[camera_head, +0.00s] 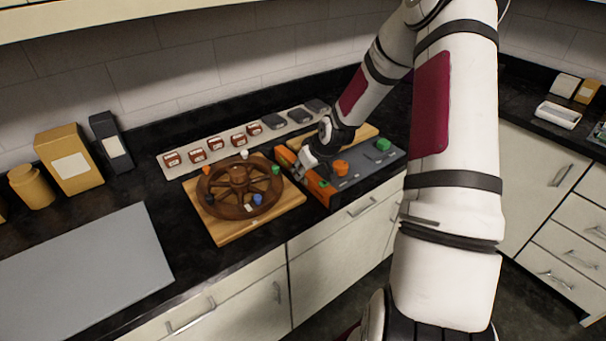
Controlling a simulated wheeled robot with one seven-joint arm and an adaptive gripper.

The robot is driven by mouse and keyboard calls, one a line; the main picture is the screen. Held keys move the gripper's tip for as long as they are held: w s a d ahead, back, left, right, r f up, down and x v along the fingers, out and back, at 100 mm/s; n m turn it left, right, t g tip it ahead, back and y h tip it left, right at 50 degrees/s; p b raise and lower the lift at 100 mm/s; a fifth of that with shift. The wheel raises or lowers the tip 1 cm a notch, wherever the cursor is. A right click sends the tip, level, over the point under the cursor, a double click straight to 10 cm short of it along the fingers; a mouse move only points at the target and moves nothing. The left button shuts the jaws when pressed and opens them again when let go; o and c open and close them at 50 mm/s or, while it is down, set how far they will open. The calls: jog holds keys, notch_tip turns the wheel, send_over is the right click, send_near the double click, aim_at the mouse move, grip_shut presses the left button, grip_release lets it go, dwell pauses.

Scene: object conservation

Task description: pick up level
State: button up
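An orange bar-shaped thing (321,190), which looks like the level, lies at the left edge of a dark grey panel (375,165) on the black counter. My gripper (301,170) is down at the bar, over its middle, and hides part of it. The fingers are small and dark here, so I cannot tell whether they are open or closed on the bar, or whether they touch it.
Left of the bar, a wooden board (228,232) holds a brown spoked wheel (238,205) with small coloured pieces. Behind is a pale strip (175,172) with several small red and dark blocks. A grey mat (85,270) lies bare at left. An orange knob (341,167) and green block (383,145) stand on the panel.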

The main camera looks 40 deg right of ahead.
grip_shut()
